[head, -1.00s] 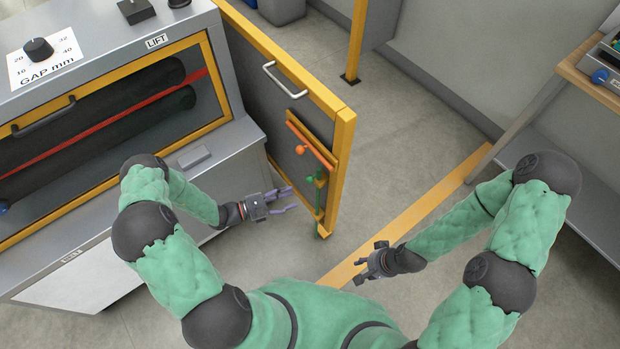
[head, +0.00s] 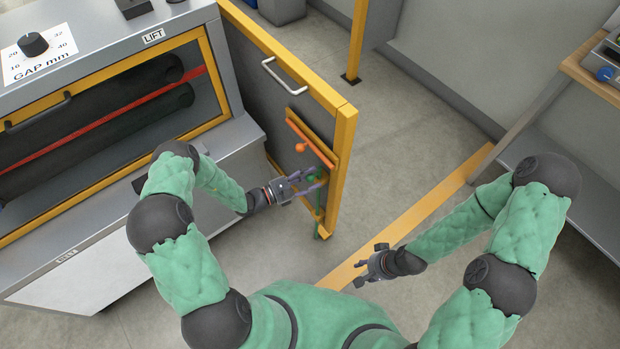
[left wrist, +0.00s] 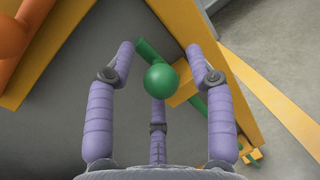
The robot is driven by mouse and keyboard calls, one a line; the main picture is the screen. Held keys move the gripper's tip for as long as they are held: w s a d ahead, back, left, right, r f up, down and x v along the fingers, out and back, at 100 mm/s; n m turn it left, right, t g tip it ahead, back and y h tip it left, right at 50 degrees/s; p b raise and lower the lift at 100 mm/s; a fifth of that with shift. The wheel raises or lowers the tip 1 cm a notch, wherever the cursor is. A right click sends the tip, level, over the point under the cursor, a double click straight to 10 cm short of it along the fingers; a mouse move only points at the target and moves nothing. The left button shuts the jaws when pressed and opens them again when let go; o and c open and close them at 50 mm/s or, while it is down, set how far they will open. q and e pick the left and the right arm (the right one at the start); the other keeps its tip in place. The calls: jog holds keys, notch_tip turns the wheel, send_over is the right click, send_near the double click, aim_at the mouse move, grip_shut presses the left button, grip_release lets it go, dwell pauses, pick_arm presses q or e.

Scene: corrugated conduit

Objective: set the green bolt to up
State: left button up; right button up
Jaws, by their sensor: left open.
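The green bolt (head: 318,228) is a thin rod running upright along the lower part of the yellow-framed gate. Its round green knob (left wrist: 160,80) shows in the left wrist view, with the rod (left wrist: 211,115) running behind it through yellow brackets. My left gripper (head: 310,181) is at the gate in the head view, partly covering the knob. Its purple fingers are open, spread on both sides of the knob and below it in the left wrist view; I see no grip on it. My right gripper (head: 362,266) hangs apart over the floor; its fingers are too small to judge.
An orange bolt (head: 312,143) with an orange knob (head: 300,148) sits above on the same gate (head: 345,165). A grey handle (head: 283,76) is higher up. The grey machine (head: 205,150) stands left. Floor is free right of the gate.

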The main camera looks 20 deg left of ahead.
pick_arm(q)
grip_shut()
notch_tip(320, 180, up, 7)
jog(key=p, duration=0.5)
jog(key=shift+w+d+f, duration=0.1)
jog(key=shift+f, duration=0.1)
grip_release()
jog(key=shift+r, duration=0.1)
